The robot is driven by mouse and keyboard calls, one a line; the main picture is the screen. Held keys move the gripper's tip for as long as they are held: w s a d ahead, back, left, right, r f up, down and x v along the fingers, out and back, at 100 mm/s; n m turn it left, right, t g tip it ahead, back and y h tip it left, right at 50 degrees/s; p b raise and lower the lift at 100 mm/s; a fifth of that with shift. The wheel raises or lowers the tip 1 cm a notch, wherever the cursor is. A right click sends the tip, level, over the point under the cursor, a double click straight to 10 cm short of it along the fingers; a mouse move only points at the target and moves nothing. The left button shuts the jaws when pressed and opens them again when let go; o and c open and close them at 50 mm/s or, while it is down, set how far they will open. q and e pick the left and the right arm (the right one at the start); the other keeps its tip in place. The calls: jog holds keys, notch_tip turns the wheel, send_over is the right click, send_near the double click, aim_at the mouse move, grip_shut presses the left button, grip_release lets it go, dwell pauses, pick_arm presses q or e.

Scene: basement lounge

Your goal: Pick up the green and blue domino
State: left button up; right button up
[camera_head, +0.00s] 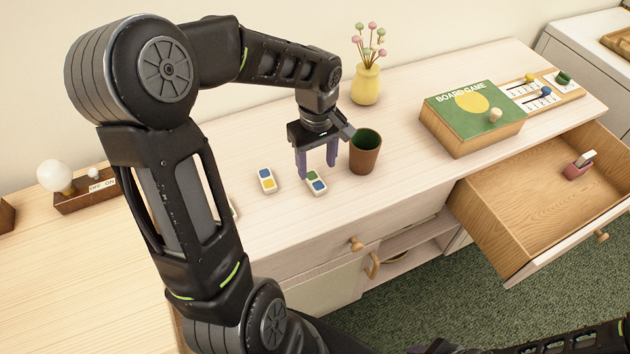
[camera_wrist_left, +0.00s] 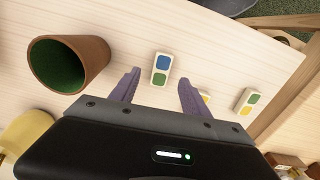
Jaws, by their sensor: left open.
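The green and blue domino (camera_head: 316,183) lies flat on the pale wooden top, just left of the brown cup. It also shows in the left wrist view (camera_wrist_left: 161,70), blue half above green half. My left gripper (camera_head: 317,171) points down over this domino, open and empty. In the left wrist view its two purple fingers (camera_wrist_left: 159,78) stand apart, with the domino in the gap between them. I cannot tell how high the fingertips are above the top.
A blue and yellow domino (camera_head: 267,181) lies to the left; a green and yellow one (camera_wrist_left: 246,103) lies farther off. The brown cup (camera_head: 365,155) stands close on the right. A yellow vase (camera_head: 366,85), a board game box (camera_head: 470,132) and an open drawer (camera_head: 530,200) are farther away.

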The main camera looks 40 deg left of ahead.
aim_at(316, 182)
pick_arm(q)
jog(key=f+p, duration=0.1)
jog(key=f, duration=0.4)
jog(key=shift+s+f, duration=0.1)
jog(key=shift+s, duration=0.1)
jog(key=shift+c, duration=0.3)
grip_shut()
dwell(0.6)
